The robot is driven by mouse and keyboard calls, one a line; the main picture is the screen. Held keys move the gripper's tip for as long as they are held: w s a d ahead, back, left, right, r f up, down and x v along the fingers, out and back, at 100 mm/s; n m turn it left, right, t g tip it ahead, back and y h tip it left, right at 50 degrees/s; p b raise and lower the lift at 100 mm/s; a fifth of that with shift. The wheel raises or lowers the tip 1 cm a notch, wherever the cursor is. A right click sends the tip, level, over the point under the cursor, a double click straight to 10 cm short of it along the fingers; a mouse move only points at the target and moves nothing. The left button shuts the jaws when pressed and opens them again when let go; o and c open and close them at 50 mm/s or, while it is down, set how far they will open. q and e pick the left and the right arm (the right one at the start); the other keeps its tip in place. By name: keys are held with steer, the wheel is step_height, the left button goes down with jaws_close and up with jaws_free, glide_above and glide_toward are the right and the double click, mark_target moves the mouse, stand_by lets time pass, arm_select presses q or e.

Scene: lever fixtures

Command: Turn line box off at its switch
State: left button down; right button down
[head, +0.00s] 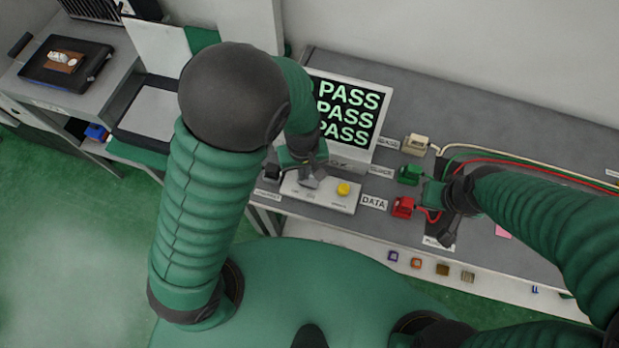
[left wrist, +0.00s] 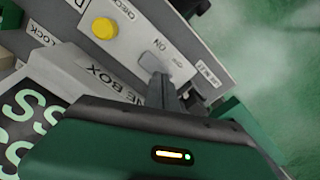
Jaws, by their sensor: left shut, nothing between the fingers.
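The line box is a white panel (head: 326,198) at the bench's front edge, below the screen; its label LINE BOX shows in the left wrist view (left wrist: 108,78). A yellow button (head: 343,188) sits on its right part. In the left wrist view the grey switch (left wrist: 152,62) is beside the word ON, and the yellow button (left wrist: 104,28) is above left. My left gripper (head: 309,181) is shut and empty, its fingertips (left wrist: 162,84) at the switch; whether they touch it I cannot tell. My right gripper (head: 446,231) is over the bench near a red plug; its jaws are unclear.
A screen reading PASS (head: 345,112) stands behind the line box. A red plug (head: 402,207), a green plug (head: 410,174) and a beige plug (head: 415,145) lie to the right, with cables running right. A side table (head: 40,45) holds a black tray at the far left.

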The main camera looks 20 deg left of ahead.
arm_select(q)
steer(key=shift+f+b, duration=0.45)
steer(key=shift+f, duration=0.3)
steer(key=shift+r, duration=0.1)
step_height(320, 180, up, 7)
steer(key=p, duration=0.7)
steer(key=shift+p, duration=0.3)
